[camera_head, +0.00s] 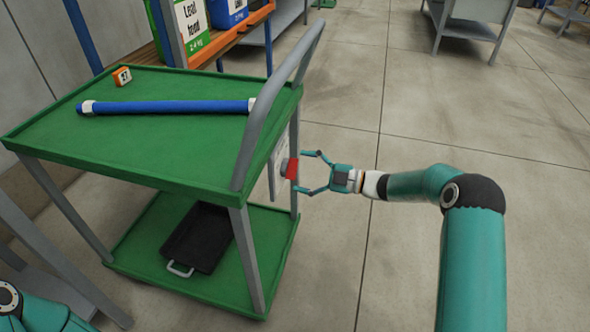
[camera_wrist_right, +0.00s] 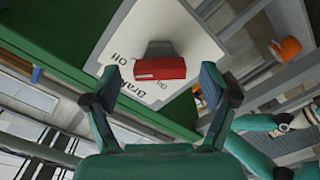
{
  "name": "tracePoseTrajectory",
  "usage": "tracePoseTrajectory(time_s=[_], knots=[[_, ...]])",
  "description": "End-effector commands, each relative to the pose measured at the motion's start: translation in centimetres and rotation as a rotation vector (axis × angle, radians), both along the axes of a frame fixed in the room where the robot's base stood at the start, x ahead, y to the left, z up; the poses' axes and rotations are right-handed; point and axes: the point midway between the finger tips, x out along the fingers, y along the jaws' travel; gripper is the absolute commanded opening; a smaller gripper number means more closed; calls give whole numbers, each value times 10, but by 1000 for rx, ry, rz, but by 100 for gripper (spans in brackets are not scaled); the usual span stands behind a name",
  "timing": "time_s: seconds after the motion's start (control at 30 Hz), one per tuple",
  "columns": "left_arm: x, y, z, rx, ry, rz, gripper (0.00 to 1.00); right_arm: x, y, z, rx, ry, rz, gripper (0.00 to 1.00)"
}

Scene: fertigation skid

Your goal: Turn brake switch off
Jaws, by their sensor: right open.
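The brake switch is a red rocker or lever (camera_head: 290,168) on a pale plate (camera_head: 276,168) at the right end of the green cart. In the right wrist view the red switch (camera_wrist_right: 160,68) stands out from the white plate (camera_wrist_right: 190,35), which bears the words "Brake" and "Off", partly hidden. My right gripper (camera_head: 312,172) is open, with its fingers above and below the switch in the head view. In the right wrist view its fingertips (camera_wrist_right: 160,75) lie on either side of the switch, with gaps. My left gripper is not in view; only part of my left arm shows.
The green cart (camera_head: 150,150) has a grey handle (camera_head: 262,115) close above the switch. A blue tube (camera_head: 170,107) and a small orange tag (camera_head: 122,76) lie on top. A black tray (camera_head: 197,238) sits on the lower shelf.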

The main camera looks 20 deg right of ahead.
Motion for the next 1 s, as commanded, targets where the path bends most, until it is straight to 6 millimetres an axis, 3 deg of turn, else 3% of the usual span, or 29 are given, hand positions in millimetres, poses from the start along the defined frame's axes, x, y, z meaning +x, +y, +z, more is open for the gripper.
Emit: tracePoseTrajectory(time_s=[0.4, 0.6, 1.0], knots=[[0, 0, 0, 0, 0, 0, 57, -43, -67, -2, -1, 3, -5, 84], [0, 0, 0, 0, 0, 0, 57, -51, -78, -2, 0, 2, -3, 84], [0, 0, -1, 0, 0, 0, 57, -51, -79, -2, 0, 2, -1, 84]])
